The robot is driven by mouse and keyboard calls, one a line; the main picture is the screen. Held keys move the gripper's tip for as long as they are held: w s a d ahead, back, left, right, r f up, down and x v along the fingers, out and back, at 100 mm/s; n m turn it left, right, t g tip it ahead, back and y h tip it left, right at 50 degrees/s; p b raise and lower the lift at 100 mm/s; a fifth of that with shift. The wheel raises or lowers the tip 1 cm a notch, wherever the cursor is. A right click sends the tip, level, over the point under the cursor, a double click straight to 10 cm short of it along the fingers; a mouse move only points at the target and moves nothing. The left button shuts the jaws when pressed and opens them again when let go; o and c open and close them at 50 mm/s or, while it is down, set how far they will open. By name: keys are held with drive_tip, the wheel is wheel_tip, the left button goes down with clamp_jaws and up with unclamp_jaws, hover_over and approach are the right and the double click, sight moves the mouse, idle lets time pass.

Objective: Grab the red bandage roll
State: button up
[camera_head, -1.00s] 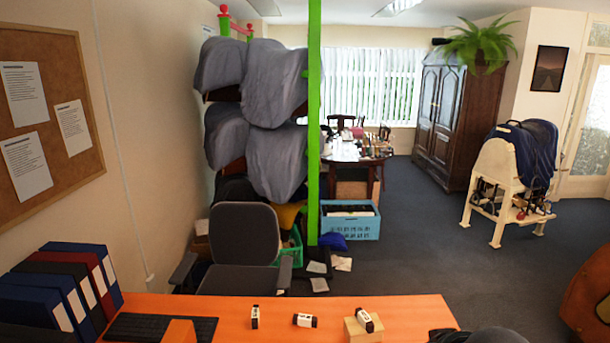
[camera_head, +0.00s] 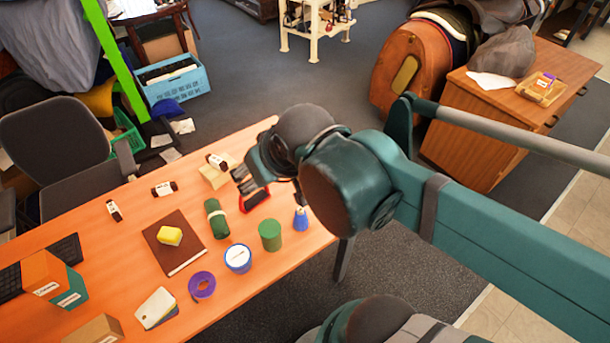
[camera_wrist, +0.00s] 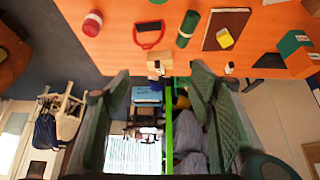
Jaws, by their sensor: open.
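The red bandage roll (camera_wrist: 92,22), a red cylinder with a pale band, lies on the orange table (camera_wrist: 120,10) at the upper left of the wrist view. In the head view I cannot make it out; my arm covers that part of the table. My gripper (camera_head: 247,182) is over the table's far edge in the head view. In the wrist view my gripper (camera_wrist: 160,72) has its two fingers spread wide, with nothing held between them. The roll lies outside the gap between the fingers, beyond the left finger.
A red-and-black object (camera_wrist: 150,34) and a green roll (camera_wrist: 188,28) lie near the red roll. A wooden block (camera_head: 215,176) carries a small bottle (camera_head: 217,161). A green cylinder (camera_head: 270,235), white-and-blue tub (camera_head: 238,258) and blue bottle (camera_head: 301,219) stand nearer.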

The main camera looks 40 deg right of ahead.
drive_tip(key=shift+w+d+f+m+g+h+b, duration=0.75)
drive_tip(key=shift+w+d+f+m+b, duration=1.15)
drive_tip(key=shift+d+f, duration=2.35)
drive_tip(key=shift+w+d+f+m+g+h+b, duration=0.7)
drive_tip(key=shift+w+d+f+m, duration=1.35)
drive_tip(key=shift+w+d+f, duration=2.05)
drive_tip(key=shift+w+d+f+m+g+h+b, duration=0.45)
drive_tip(key=shift+w+d+f+m+g+b, duration=0.95)
drive_tip(key=shift+d+f, duration=2.9)
drive_tip(key=shift+w+a+f+m+t+b, duration=0.2)
drive_tip(key=shift+a+f+m+t, duration=0.1)
drive_tip(key=shift+a+f, duration=0.15)
drive_tip(key=shift+w+a+f+m+t+b, duration=0.15)
drive_tip(key=shift+a+f+m+t, duration=0.15)
drive_tip(key=shift+f, duration=0.2)
drive_tip(key=shift+b+x, duration=0.3)
drive_tip(key=shift+x, duration=0.9)
drive_tip(key=shift+b+x, duration=1)
drive_tip(key=shift+x, duration=1.6)
drive_tip(key=shift+a, duration=0.2)
